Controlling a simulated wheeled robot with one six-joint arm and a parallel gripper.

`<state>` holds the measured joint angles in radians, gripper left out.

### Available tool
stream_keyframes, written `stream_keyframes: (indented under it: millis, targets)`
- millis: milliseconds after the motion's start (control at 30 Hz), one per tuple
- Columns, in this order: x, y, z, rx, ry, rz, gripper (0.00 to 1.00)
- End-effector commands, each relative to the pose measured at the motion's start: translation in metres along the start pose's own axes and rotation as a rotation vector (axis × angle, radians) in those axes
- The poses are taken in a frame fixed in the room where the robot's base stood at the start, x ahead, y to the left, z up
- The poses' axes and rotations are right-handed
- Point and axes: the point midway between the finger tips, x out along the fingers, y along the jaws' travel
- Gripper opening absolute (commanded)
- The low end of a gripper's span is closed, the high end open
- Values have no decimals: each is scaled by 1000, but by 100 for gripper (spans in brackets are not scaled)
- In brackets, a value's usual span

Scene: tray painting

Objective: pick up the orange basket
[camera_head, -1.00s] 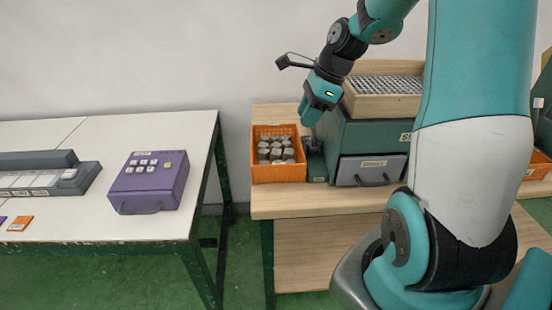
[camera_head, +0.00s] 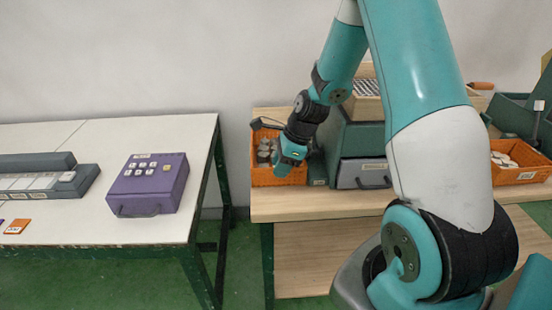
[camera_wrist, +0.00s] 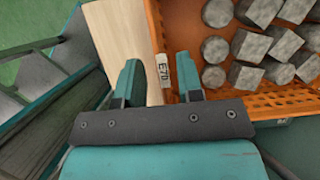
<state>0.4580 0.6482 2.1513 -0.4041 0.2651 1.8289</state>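An orange basket (camera_head: 264,178) stands at the left end of the wooden bench and holds several grey blocks and discs. It also shows in the wrist view (camera_wrist: 156,38), with a label reading E70 on its near wall. My gripper (camera_wrist: 158,68) is open and empty. Its fingers appear on either side of the labelled wall, one toward the outside and one toward the inside; contact cannot be told. In the head view my gripper (camera_head: 290,164) covers the front right part of the basket.
A dark green cabinet (camera_head: 340,140) with a grey drawer stands close right of the basket. A second orange basket (camera_head: 518,176) with pale pieces sits farther right. A purple box (camera_head: 148,184) rests on the separate white table, across a gap.

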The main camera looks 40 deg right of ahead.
Motion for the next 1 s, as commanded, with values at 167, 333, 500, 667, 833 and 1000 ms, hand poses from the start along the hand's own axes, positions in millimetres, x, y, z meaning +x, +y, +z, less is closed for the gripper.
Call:
stream_keyframes:
  millis: [167, 333, 500, 667, 833, 1000]
  targets:
    - [14, 0, 0, 0, 1, -1, 34]
    - [14, 0, 0, 0, 1, -1, 34]
    - [14, 0, 0, 0, 0, -1, 2]
    - [14, 0, 0, 0, 0, -1, 0]
    - [14, -1, 0, -1, -1, -3, 0]
    - [9, -1, 2, -1, -1, -5, 0]
